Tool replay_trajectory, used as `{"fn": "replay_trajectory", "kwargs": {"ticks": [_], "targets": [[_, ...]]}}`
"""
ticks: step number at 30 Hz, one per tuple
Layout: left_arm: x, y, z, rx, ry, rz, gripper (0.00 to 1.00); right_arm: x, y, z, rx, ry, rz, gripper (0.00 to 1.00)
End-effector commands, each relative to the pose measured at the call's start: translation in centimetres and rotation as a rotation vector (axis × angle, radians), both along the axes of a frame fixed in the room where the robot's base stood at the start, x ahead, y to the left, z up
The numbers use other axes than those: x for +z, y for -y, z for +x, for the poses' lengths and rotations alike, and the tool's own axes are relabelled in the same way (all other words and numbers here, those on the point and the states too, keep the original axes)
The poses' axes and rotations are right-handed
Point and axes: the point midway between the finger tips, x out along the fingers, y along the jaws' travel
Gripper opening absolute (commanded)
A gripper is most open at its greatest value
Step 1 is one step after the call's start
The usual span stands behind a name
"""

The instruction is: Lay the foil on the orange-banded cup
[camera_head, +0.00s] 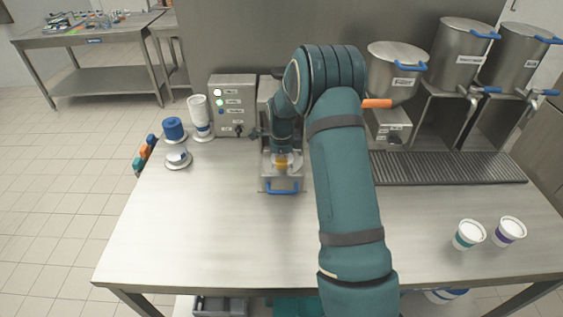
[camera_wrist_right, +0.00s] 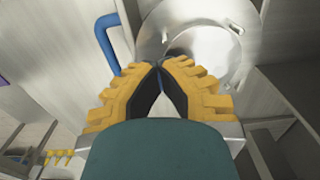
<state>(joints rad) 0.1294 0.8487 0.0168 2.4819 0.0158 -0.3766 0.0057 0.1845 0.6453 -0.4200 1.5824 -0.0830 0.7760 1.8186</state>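My right gripper (camera_wrist_right: 160,68) has its yellow-padded fingers brought together at the tips. In the wrist view the tips lie over the near left part of a shiny round silver surface, which looks like the foil (camera_wrist_right: 215,42). I cannot tell whether the tips pinch it or only rest over it. In the head view the right gripper (camera_head: 283,160) points down over the metal carriage (camera_head: 268,185) with a blue handle, at the front of the sealing machine (camera_head: 231,105). The orange-banded cup cannot be made out; the gripper and the round surface cover that spot. My left gripper is out of view.
A blue cylinder (camera_head: 173,129), a stack of white cups (camera_head: 199,112) and a round white-and-silver stand (camera_head: 178,156) are left of the machine. A teal-banded cup (camera_head: 469,234) and a purple-banded cup (camera_head: 509,231) stand at right. Metal dispensers (camera_head: 397,58) line the back. The front left tabletop is clear.

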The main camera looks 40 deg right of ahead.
Motion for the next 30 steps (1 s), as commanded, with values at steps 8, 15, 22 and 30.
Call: {"fn": "replay_trajectory", "kwargs": {"ticks": [8,15,22,30], "targets": [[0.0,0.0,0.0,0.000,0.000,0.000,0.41,0.0,0.0,0.0,0.000,0.000,0.000,0.39],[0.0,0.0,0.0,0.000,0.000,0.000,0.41,0.3,0.0,0.0,0.000,0.001,-0.001,0.39],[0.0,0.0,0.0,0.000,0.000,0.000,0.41,3.5,0.0,0.1,0.001,0.004,-0.001,0.39],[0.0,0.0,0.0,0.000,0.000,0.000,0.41,8.9,0.0,0.0,0.001,0.004,-0.002,0.39]]}}
